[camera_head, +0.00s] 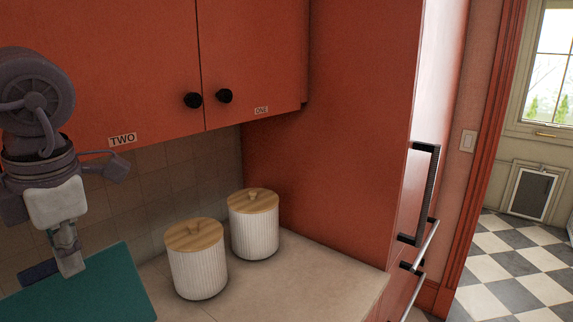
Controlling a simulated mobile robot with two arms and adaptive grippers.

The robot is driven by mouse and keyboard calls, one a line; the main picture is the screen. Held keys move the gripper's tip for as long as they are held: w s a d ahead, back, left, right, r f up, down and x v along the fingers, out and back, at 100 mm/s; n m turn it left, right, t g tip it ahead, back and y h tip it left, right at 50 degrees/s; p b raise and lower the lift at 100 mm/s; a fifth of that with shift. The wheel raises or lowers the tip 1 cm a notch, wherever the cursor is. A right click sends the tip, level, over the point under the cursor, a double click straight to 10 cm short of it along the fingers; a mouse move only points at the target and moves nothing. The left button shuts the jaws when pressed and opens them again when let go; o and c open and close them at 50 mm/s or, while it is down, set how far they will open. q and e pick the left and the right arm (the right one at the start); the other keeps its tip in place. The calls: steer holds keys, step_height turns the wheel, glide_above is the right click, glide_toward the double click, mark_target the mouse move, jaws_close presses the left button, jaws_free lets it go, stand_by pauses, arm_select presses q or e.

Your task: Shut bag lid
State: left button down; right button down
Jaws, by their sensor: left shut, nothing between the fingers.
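A flat teal panel (105,288), which looks like the bag lid, shows at the bottom left, tilted and cut off by the picture's lower edge. The rest of the bag is not clearly visible. My left gripper (70,262) points down at the panel's upper edge and is shut with nothing between its fingers. Its tips overlap the panel in the picture; I cannot tell whether they touch it. A small dark blue piece (38,272) shows just left of the fingers. My right gripper is out of view.
Two white ribbed canisters (198,272) (255,230) with wooden lids stand on the counter (310,275) right of the panel. Red cupboards (110,60) with black knobs hang above. A tall red cabinet side bounds the counter's far end. The counter's right part is clear.

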arm_select(q)
steer(key=s+d+f+b, duration=0.1)
steer(key=s+d+b, duration=0.1)
steer(key=s+d, duration=0.2)
steer(key=shift+d+f+b, duration=0.35)
steer(key=shift+d+f, duration=0.05)
steer(key=shift+d, duration=0.4)
stand_by(0.4)
steer(key=s+d+f+b, duration=0.3)
steer(key=d+f+b, duration=0.1)
steer(key=shift+s+d+f, duration=0.2)
steer(key=shift+d+f, duration=0.1)
steer(key=shift+d, duration=0.1)
stand_by(0.6)
step_height(320, 180, down, 6)
steer(key=s+d+b, duration=0.2)
steer(key=d+b, duration=0.1)
steer(key=b, duration=0.3)
steer(key=shift+f+b, duration=0.25)
steer(key=shift+b, duration=0.05)
stand_by(0.5)
